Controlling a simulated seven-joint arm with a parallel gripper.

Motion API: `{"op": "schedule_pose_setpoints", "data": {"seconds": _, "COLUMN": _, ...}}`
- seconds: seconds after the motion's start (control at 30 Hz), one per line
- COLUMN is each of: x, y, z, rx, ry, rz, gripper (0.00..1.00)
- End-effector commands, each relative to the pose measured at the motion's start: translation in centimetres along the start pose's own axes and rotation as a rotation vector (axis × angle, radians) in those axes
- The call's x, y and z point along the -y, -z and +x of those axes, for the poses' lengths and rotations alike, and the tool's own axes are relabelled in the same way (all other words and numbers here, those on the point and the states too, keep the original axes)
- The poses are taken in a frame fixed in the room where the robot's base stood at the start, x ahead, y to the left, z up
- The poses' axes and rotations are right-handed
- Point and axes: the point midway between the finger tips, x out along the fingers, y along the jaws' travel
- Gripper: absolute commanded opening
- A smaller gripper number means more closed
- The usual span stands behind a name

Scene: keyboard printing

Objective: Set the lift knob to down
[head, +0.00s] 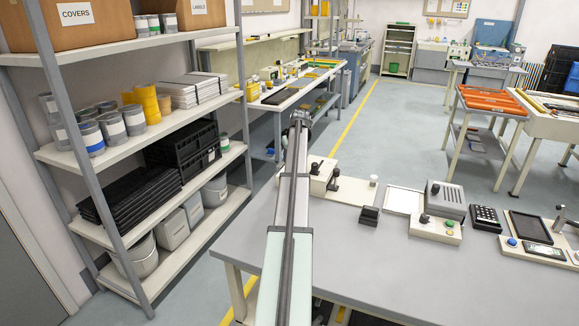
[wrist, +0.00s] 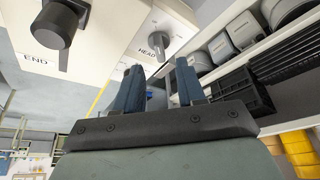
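My gripper (wrist: 158,66) shows two blue fingers in the wrist view, spread apart with nothing between them. A black knob (wrist: 62,20) with the label END beside it is on a pale panel (wrist: 105,22) at upper left. A grey knob (wrist: 160,45) by the label HEAD appears beyond the gap between the fingertips; I cannot tell whether they touch it. No label reading lift is legible, so I cannot tell which knob that is. In the head view, my gripper (head: 300,117) is small at the arm's far end, beyond a cream box with black knobs (head: 324,176).
The grey table (head: 330,235) also holds a control box with a black knob (head: 435,228), a grey speaker-like unit (head: 446,198), a keypad (head: 485,217) and a dark tray (head: 530,227). A loaded shelf rack (head: 145,265) stands left. The table's front middle is clear.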

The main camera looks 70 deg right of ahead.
Motion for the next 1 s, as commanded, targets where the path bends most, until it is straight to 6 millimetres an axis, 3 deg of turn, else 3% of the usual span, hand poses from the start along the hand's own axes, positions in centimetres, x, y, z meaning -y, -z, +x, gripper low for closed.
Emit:
{"op": "schedule_pose_setpoints", "data": {"seconds": 0.2, "x": 0.0, "y": 0.1, "z": 3.5, "rx": 0.0, "ry": 0.0, "rz": 0.0, "gripper": 0.39}}
{"op": "schedule_pose_setpoints", "data": {"seconds": 0.4, "x": -0.1, "y": 0.0, "z": 5.3, "rx": 0.0, "ry": 0.0, "rz": 0.0, "gripper": 0.39}}
{"op": "schedule_pose_setpoints", "data": {"seconds": 0.83, "x": 0.0, "y": 0.0, "z": 5.9, "rx": -0.002, "ry": -0.001, "rz": 0.0, "gripper": 0.39}}
{"op": "schedule_pose_setpoints", "data": {"seconds": 1.0, "x": 0.0, "y": 0.0, "z": 5.9, "rx": -0.001, "ry": -0.001, "rz": 0.0, "gripper": 0.23}}
